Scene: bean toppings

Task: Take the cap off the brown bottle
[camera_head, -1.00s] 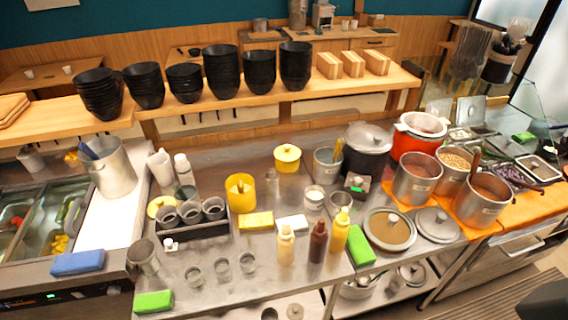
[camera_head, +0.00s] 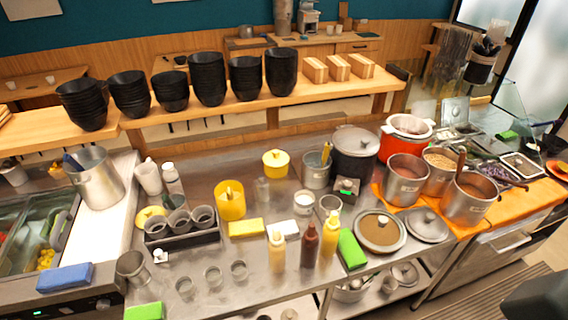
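The brown bottle (camera_head: 309,247) stands upright near the front edge of the steel counter, between a cream bottle (camera_head: 276,252) and a yellow bottle (camera_head: 330,236). Its narrow top, the cap (camera_head: 310,228), is on the bottle. Neither of my grippers shows clearly in the head view. A dark shape at the lower right corner may be part of my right arm, but no fingers are visible.
A green sponge (camera_head: 351,249) lies just right of the bottles. A yellow sponge (camera_head: 245,228) and a white block (camera_head: 283,229) lie behind the bottles. Small clear cups (camera_head: 212,277) stand to the left, with some bare counter between.

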